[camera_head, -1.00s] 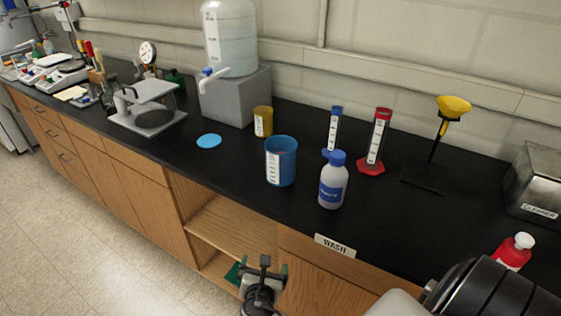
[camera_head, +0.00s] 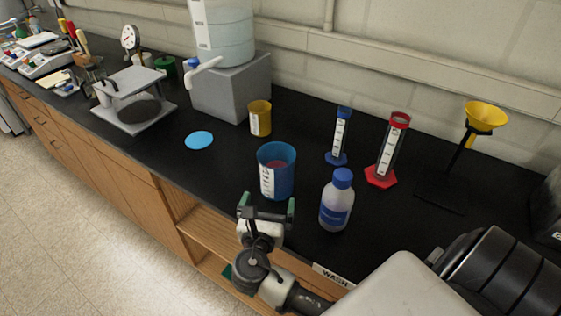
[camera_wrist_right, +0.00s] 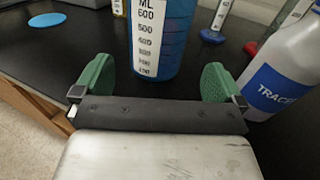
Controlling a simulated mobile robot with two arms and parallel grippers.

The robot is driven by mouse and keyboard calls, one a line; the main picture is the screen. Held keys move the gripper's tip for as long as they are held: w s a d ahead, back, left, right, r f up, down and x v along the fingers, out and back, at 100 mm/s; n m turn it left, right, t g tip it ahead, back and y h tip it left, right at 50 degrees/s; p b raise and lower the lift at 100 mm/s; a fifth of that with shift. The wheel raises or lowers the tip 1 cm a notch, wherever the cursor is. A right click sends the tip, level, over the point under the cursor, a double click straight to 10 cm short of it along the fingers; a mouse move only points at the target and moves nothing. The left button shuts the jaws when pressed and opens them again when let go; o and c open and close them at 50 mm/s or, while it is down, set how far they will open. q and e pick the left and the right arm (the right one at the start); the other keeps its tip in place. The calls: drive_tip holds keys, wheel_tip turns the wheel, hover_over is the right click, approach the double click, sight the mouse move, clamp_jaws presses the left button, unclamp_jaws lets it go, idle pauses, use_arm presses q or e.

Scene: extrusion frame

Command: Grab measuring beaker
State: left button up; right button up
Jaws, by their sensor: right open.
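The blue measuring beaker (camera_head: 276,172) stands upright on the black counter, with a white graduated label and something reddish inside. In the right wrist view the beaker (camera_wrist_right: 162,38) is straight ahead, its label facing me. My right gripper (camera_head: 266,207) is open with green finger pads, just in front of the beaker at the counter's front edge. In the wrist view its fingers (camera_wrist_right: 158,82) are spread wide, to either side of the beaker's lower part; I cannot tell whether they reach around it. My left gripper is not in view.
A white bottle with a blue cap (camera_head: 337,201) stands close right of the beaker. A yellow beaker (camera_head: 260,118), a blue cylinder (camera_head: 339,137) and a red cylinder (camera_head: 389,150) stand behind. A blue disc (camera_head: 199,141) lies left, with bare counter around it.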

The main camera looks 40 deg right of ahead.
sight(273, 184)
drive_tip(key=x, duration=0.2)
drive_tip(key=p+x, duration=0.1)
drive_tip(key=x, duration=0.1)
drive_tip(key=shift+r, duration=0.3)
drive_tip(key=shift+w+d+f, duration=0.1)
drive_tip(key=shift+w+d, duration=0.05)
drive_tip(key=shift+w, duration=0.05)
drive_tip(key=x, duration=0.1)
drive_tip(key=p+x, duration=0.1)
drive_tip(key=x, duration=0.2)
drive_tip(key=shift+w+d+f+p, duration=0.2)
drive_tip(key=shift+w+f+p, duration=0.05)
drive_tip(key=shift+f+p, duration=0.15)
drive_tip(key=shift+w+d+f, duration=0.15)
drive_tip(key=shift+w+d, duration=0.25)
drive_tip(key=c, duration=0.6)
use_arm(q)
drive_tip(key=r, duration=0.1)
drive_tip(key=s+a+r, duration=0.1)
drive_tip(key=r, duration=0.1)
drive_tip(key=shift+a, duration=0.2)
use_arm(e)
drive_tip(key=shift+c, duration=0.5)
drive_tip(key=shift+r, duration=0.2)
